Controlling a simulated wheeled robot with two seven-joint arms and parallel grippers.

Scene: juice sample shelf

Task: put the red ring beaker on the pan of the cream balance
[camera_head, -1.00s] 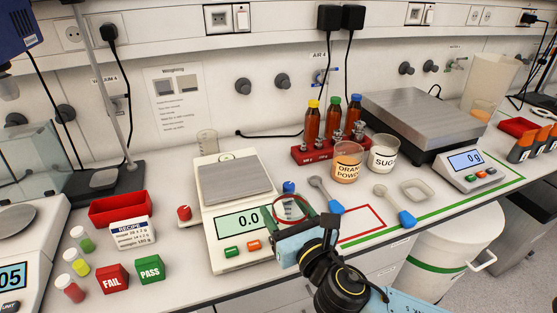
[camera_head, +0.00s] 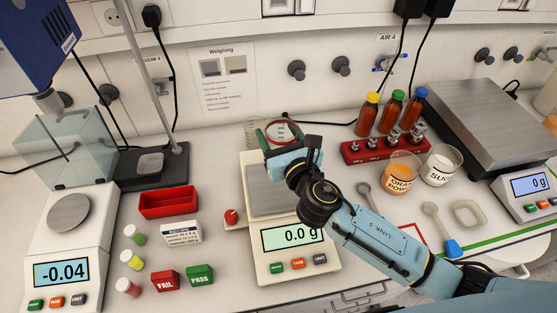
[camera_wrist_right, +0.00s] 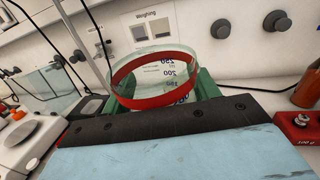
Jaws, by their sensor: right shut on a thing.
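The red ring beaker (camera_head: 284,131) is clear glass with a red band. It also shows upright in the right wrist view (camera_wrist_right: 155,72). My right gripper (camera_head: 283,138) is shut on it with green fingers on both sides. The beaker appears over the back part of the cream balance (camera_head: 291,240), and the display reads 0.0 g. The grey pan (camera_head: 268,203) is partly hidden by my gripper and wrist. Whether the beaker's base touches the pan is hidden. My left gripper is not in view.
A red weight rack (camera_head: 352,152) and bottles are to the right, with the orange powder jar (camera_head: 400,172) and sugar jar (camera_head: 440,166). A red tray (camera_head: 168,202) and a second balance (camera_head: 62,270) are left.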

